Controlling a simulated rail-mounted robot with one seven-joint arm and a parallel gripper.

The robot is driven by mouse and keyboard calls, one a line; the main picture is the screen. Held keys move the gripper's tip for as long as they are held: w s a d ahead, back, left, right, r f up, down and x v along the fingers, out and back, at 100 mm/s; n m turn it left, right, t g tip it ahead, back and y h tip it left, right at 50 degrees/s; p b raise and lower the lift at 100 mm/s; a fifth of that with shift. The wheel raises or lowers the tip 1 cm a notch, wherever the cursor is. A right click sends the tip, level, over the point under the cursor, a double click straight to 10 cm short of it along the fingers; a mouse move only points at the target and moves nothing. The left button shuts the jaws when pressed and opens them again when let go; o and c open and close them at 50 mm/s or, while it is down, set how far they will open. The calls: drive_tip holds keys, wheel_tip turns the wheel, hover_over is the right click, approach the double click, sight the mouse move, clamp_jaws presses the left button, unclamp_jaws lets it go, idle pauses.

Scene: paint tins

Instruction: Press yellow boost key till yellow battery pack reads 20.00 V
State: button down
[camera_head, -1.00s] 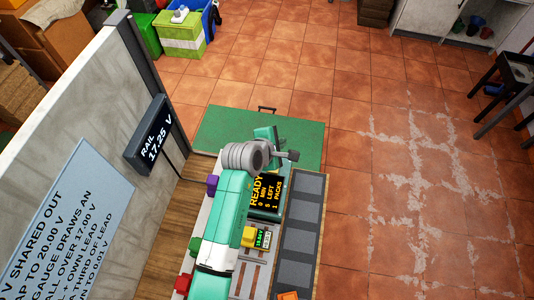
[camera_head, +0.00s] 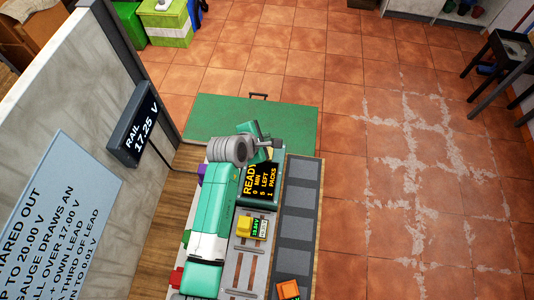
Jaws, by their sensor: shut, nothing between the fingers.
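The yellow battery pack (camera_head: 245,226) sits on the bench with a small lit green readout (camera_head: 256,229) on its right side; its digits are too small to read surely. My gripper (camera_head: 277,143) is shut and empty, at the far end of my teal arm, above the bench's far end near the green board. I cannot make out a yellow boost key; my arm covers much of the bench's left side. A purple block (camera_head: 202,171) and a red block (camera_head: 176,277) show at the arm's left edge. The rail gauge (camera_head: 138,130) reads 17.25 V.
A black display (camera_head: 262,183) reads READY, 0 MIN, 5 LEFT, 1 PACKS. A row of dark grey pads (camera_head: 297,213) runs along the bench's right edge. An orange block (camera_head: 288,289) is near the bottom. A wall sign (camera_head: 60,225) stands left. Open tiled floor lies right.

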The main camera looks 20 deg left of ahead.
sight(269, 148)
wheel_tip(269, 148, down, 5)
drive_tip(key=b, duration=0.3)
drive_tip(key=shift+f+b, duration=0.1)
drive_tip(key=shift+b, duration=0.3)
drive_tip(key=shift+f, duration=0.35)
drive_tip(key=shift+f, duration=0.1)
idle(1.1)
drive_tip(key=shift+f, duration=0.3)
drive_tip(key=shift+f+b, duration=0.35)
drive_tip(key=shift+f, duration=0.05)
idle(0.6)
drive_tip(key=shift+r, duration=0.15)
drive_tip(key=shift+r+p, duration=0.7)
drive_tip(key=shift+p, duration=0.3)
